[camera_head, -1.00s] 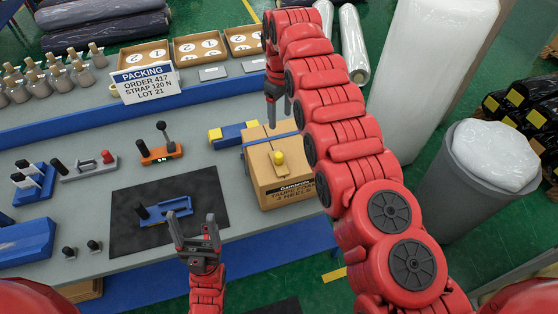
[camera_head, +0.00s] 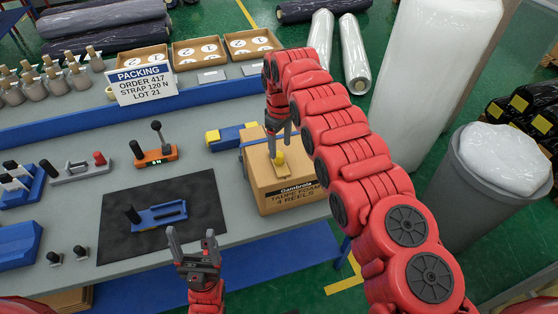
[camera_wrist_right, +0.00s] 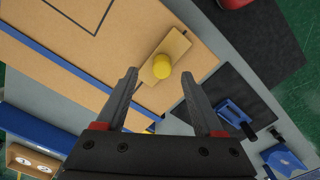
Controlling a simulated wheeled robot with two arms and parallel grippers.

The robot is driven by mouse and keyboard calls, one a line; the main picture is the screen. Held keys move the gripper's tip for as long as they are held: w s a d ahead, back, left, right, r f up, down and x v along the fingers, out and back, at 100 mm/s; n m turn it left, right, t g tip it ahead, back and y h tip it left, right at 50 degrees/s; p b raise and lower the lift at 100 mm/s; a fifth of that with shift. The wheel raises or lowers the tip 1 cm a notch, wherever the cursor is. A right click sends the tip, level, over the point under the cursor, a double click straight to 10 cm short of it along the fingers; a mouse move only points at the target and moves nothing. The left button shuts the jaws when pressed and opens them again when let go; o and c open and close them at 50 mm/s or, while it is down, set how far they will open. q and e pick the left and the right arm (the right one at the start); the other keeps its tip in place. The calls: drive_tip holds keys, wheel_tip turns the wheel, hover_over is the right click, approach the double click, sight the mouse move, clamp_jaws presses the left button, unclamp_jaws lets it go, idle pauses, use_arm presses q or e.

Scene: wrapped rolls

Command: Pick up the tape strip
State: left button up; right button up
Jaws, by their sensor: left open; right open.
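The tape strip (camera_wrist_right: 174,45) is a narrow tan piece with a round yellow knob (camera_wrist_right: 162,65) on it. It lies on top of a cardboard box (camera_head: 297,196), and its knob also shows in the head view (camera_head: 279,158). My right gripper (camera_head: 279,150) is open above the box, its fingertips close to the knob. In the right wrist view the knob appears just ahead of and between the open fingertips (camera_wrist_right: 159,74). I cannot tell whether they touch the strip. My left gripper (camera_head: 193,238) is open and empty at the table's front edge.
A blue strap (camera_head: 255,143) runs over the box. A blue and yellow tool (camera_head: 231,136) stands close behind it. A black mat (camera_head: 196,190) with a blue tool (camera_head: 160,214) lies left of the box. An orange tool (camera_head: 153,156) and a packing sign (camera_head: 144,84) stand further back.

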sight(279, 154)
drive_tip(key=shift+s+a+f+p, duration=0.15)
drive_tip(key=shift+f+p, duration=0.65)
drive_tip(key=shift+p, duration=0.2)
wheel_tip(279, 154, down, 2)
drive_tip(key=shift+a, duration=0.15)
drive_tip(key=shift+f, duration=0.5)
clamp_jaws()
